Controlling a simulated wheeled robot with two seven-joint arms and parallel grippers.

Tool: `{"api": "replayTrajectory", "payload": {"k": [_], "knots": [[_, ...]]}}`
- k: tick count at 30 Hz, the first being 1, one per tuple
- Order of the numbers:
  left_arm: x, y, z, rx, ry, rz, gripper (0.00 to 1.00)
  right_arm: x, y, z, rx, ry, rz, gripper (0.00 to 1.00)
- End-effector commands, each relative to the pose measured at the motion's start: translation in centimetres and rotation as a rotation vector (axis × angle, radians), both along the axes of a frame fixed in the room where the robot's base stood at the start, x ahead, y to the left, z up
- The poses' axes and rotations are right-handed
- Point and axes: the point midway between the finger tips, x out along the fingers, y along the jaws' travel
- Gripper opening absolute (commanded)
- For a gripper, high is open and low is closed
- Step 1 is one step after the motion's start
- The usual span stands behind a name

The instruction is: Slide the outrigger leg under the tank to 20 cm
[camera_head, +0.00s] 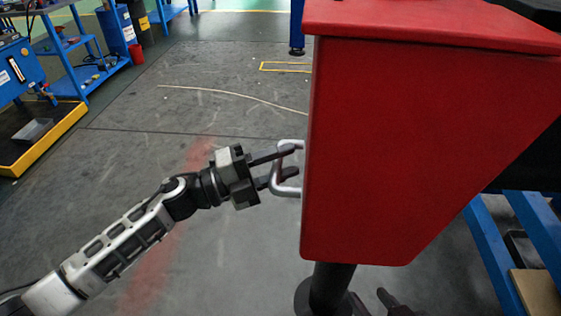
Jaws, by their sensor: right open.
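The red tank (420,140) fills the right side of the head view. A silver D-shaped handle (283,190) sticks out from its left side. My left gripper (296,162) is at this handle, its two dark fingers apart and reaching through or past the loop. I cannot tell whether they touch it. A black upright leg (330,285) stands below the tank's lower edge; its lower end is cut off by the frame. Two dark fingertips of my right gripper (393,304) show at the bottom edge, apart, right of the leg. No scale or marking shows on the leg.
Blue frame bars (490,250) stand at the lower right, close to the tank. A blue shelf (80,60) and a yellow-edged tray (45,145) are at the left. The grey floor (200,110) between them and the tank is clear.

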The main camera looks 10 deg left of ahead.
Motion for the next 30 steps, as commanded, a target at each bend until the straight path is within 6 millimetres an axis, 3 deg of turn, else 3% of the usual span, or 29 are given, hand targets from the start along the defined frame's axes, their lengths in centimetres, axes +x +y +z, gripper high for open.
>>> {"api": "replayTrajectory", "payload": {"k": [8,21,30], "knots": [[-1.3,2.9,-0.8,0.004,0.003,0.001,0.38,0.0,0.0,-0.4,0.001,-0.001,-0.001,0.41],[-5.1,12.1,-2.5,0.002,0.003,0.000,0.38,0.2,0.1,-0.5,0.004,-0.022,-0.002,0.41],[-6.0,14.4,-2.7,-0.001,-0.001,-0.001,0.38,-0.1,0.1,-0.8,0.003,-0.014,0.000,0.41]]}}
